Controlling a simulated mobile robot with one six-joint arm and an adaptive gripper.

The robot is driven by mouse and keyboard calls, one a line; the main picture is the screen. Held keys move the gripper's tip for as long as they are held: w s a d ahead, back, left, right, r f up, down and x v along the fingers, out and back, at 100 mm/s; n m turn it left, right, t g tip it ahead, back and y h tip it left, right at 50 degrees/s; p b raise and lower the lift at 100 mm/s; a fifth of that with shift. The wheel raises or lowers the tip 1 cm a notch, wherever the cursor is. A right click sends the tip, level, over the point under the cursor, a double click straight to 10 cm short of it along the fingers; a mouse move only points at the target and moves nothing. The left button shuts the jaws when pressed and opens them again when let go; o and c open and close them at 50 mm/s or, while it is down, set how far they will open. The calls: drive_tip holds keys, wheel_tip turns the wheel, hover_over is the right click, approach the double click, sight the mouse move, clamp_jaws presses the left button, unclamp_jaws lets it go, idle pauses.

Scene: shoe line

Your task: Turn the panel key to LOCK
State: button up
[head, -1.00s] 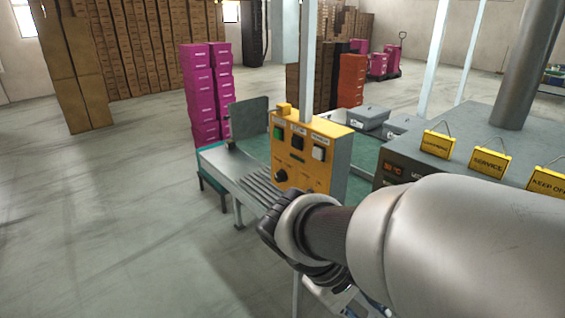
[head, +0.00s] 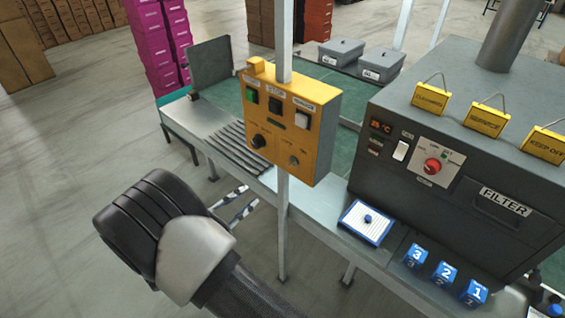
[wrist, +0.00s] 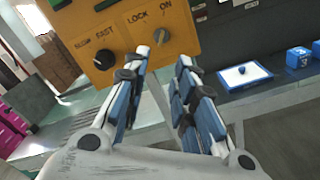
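The yellow control panel (head: 290,122) is mounted on a grey post beside the conveyor. Its small grey key (head: 293,160) sits at the lower right of the panel face. In the wrist view the key (wrist: 160,36) is below the words LOCK and ON; I cannot tell for certain which one it points to. A black knob (wrist: 104,60) is to its left, near the word FAST. My gripper (wrist: 156,70) is open and empty, its blue-and-white fingers apart, short of the panel and below the key. In the head view my arm hides the fingers.
A dark machine (head: 455,165) with a red knob and yellow hanging signs stands right of the panel. Blue numbered blocks (head: 444,274) and a white-and-blue pad (head: 366,222) lie on the ledge before it. The floor at left is open.

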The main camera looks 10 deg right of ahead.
sight(287, 166)
drive_tip(key=b+x, duration=0.2)
drive_tip(key=x, duration=1.4)
drive_tip(key=shift+w+d, duration=0.1)
drive_tip(key=shift+d, duration=0.25)
clamp_jaws()
